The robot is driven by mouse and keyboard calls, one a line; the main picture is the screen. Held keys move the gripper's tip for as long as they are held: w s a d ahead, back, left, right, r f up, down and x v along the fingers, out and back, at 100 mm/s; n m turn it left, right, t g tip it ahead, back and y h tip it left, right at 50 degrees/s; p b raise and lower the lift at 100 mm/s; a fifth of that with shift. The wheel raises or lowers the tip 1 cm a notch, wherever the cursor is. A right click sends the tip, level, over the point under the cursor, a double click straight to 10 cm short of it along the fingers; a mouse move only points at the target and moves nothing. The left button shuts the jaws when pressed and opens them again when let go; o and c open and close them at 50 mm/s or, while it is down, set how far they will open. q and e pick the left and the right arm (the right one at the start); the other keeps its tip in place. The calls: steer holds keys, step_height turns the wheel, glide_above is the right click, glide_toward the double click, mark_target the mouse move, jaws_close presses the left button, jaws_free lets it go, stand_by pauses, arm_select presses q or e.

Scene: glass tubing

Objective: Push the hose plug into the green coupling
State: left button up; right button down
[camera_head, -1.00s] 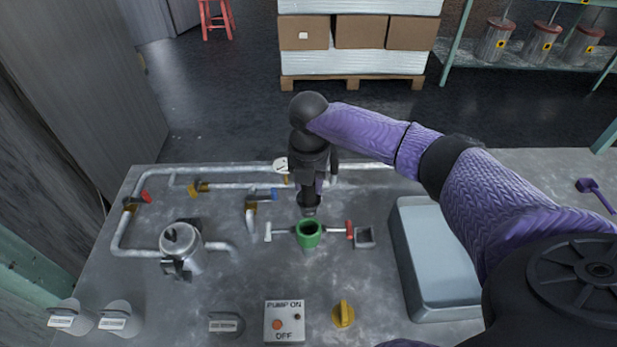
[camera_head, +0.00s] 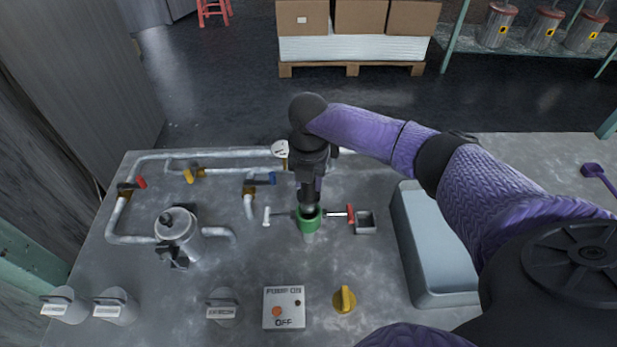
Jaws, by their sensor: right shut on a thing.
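The green coupling (camera_head: 310,224) stands upright on the metal table, with a white-ended lever on its left and a red-ended lever on its right. My right gripper (camera_head: 308,187) points down directly above it, shut on the dark hose plug (camera_head: 308,203). The plug's lower end is at the coupling's mouth and covers most of the opening. I cannot tell how far it is inside. My left gripper is not in view.
A small square metal holder (camera_head: 365,223) stands right of the coupling, and a grey-blue tray (camera_head: 438,255) lies farther right. Pipes with coloured valves and a metal canister (camera_head: 178,235) are at left. A pump switch box (camera_head: 284,307) and yellow knob (camera_head: 344,299) are in front.

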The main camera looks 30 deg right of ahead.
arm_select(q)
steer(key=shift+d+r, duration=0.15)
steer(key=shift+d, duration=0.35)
arm_select(e)
steer(key=shift+r, duration=0.1)
arm_select(q)
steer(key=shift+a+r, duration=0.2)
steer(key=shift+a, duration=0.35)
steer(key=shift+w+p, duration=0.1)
steer(key=shift+p, duration=0.2)
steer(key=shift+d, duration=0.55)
arm_select(e)
steer(key=shift+f, duration=0.2)
